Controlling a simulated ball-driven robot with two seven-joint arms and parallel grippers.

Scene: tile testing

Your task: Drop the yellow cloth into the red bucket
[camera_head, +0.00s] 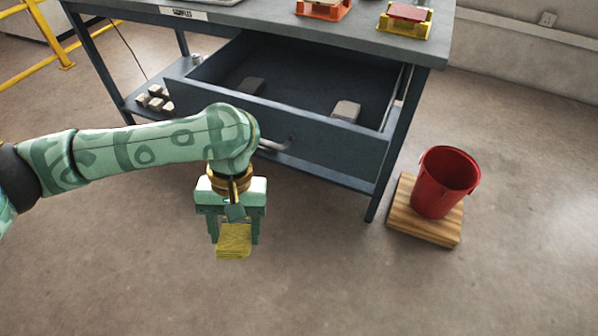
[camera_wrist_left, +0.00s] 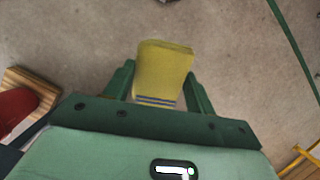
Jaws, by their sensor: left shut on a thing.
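The yellow cloth (camera_head: 234,241) is folded and hangs from my left gripper (camera_head: 233,232), which is shut on it above the open floor. In the left wrist view the cloth (camera_wrist_left: 165,72) sits between the two fingers of the left gripper (camera_wrist_left: 160,88), with blue stripes near its lower edge. The red bucket (camera_head: 441,184) stands upright on a wooden board (camera_head: 425,232) at the right, well apart from the gripper. Part of the red bucket (camera_wrist_left: 14,112) also shows at the left edge of the left wrist view. My right gripper is not in view.
A dark workbench (camera_head: 345,38) with an open drawer (camera_head: 325,146) stands behind my left arm. Two grey blocks lie in the drawer. Red and yellow items stand on the bench top.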

